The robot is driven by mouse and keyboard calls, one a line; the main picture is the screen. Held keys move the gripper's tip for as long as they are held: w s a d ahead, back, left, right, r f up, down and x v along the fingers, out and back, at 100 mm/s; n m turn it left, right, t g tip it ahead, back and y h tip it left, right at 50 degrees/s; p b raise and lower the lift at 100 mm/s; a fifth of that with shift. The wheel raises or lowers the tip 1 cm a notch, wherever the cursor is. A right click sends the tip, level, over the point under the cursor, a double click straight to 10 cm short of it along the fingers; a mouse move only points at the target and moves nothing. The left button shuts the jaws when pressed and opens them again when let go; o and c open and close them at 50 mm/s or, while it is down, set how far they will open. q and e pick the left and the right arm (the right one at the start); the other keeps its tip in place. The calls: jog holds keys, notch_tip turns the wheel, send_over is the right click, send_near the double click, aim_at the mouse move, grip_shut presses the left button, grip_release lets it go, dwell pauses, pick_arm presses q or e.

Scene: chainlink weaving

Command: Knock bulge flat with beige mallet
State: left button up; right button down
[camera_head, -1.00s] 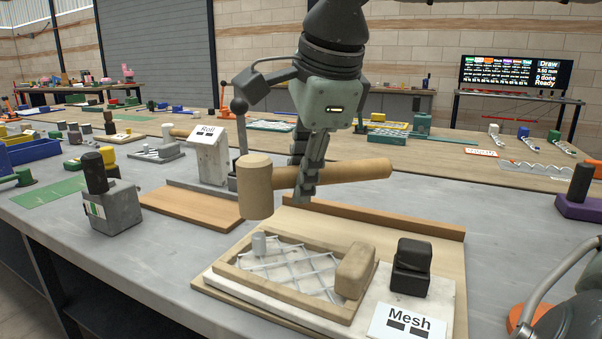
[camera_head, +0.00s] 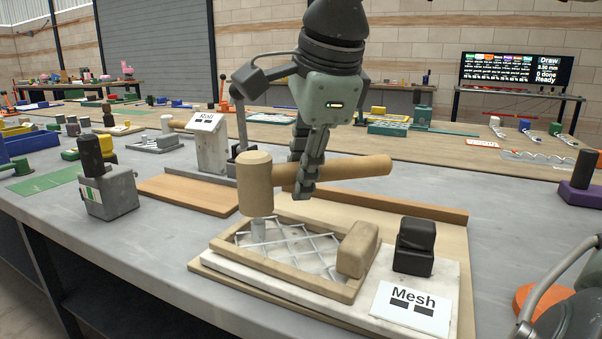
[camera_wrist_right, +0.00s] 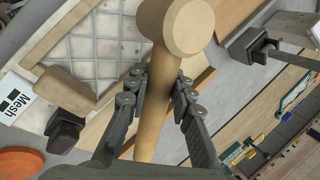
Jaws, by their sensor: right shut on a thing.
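The beige mallet (camera_head: 255,186) is held level, its head to the left above the mesh frame. My right gripper (camera_head: 304,188) is shut around its handle (camera_head: 345,172). In the right wrist view, the gripper (camera_wrist_right: 158,88) has fingers on both sides of the handle, and the mallet head (camera_wrist_right: 190,25) is beyond them. Wire mesh (camera_head: 292,249) lies in a wooden frame (camera_head: 290,285). I cannot make out a bulge. My left gripper is out of view.
A beige block (camera_head: 357,250) sits at the frame's right side, beside a black block (camera_head: 413,247) and the Mesh sign (camera_head: 411,308). A wooden ledge (camera_head: 400,205) runs behind. A grey block with a black knob (camera_head: 106,190) stands left. Bare grey bench (camera_head: 150,250) lies between.

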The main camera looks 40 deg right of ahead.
jog(key=shift+r, duration=0.55)
jog(key=shift+r+p, duration=2)
jog(key=shift+r, duration=0.55)
jog(key=shift+f, duration=0.1)
